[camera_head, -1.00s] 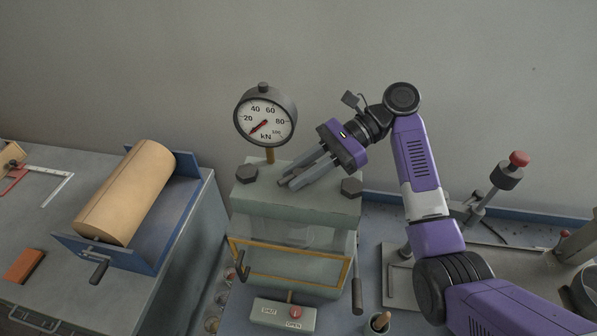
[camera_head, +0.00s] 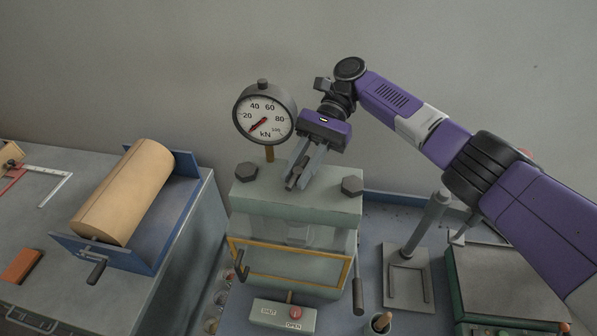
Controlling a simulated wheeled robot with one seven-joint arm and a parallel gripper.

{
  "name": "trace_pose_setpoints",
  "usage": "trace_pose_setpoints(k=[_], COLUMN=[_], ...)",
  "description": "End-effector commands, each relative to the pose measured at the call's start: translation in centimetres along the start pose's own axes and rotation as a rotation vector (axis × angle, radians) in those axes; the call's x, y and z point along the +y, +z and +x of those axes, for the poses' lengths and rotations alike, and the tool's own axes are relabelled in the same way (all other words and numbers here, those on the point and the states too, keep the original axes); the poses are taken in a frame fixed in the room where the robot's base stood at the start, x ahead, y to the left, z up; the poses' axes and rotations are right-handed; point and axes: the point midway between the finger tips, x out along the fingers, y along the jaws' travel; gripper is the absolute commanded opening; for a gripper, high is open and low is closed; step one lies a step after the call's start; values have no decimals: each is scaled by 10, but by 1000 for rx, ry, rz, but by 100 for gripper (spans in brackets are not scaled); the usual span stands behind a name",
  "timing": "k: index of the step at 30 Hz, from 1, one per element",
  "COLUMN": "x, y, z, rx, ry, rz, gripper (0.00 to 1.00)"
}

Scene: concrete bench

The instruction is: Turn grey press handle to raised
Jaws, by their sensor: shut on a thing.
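The pale green press (camera_head: 295,208) stands in the middle, with a round kN gauge (camera_head: 264,114) at its back. A dark grey lever handle (camera_head: 357,296) hangs down at its right front side, apart from my gripper. A shorter dark lever (camera_head: 241,264) is at the front left. My gripper (camera_head: 296,183) points down over the press top between two dark hex bolts. Its grey fingers are close together, shut on a small grey piece at their tips. I cannot tell whether that piece belongs to the press.
A switch box marked SHUT and OPEN (camera_head: 283,314) sits before the press. A blue cradle (camera_head: 180,205) with a tan roll (camera_head: 122,193) is at left. A metal stand (camera_head: 407,280), a small cup (camera_head: 378,325) and a green-edged box (camera_head: 505,285) are at right.

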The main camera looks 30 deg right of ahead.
Motion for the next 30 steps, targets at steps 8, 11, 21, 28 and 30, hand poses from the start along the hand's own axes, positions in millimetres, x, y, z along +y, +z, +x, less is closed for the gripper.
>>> trace_pose_setpoints(k=[8,11,21,28,30], x=[0,0,0,0,0], y=[0,0,1,2,2], z=[0,0,1,1,1], rx=[4,3,-1,-3,-4], ry=[93,116,157,161,161], rz=[-36,-47,-65,-69,-69], gripper=[0,0,0,0,0])
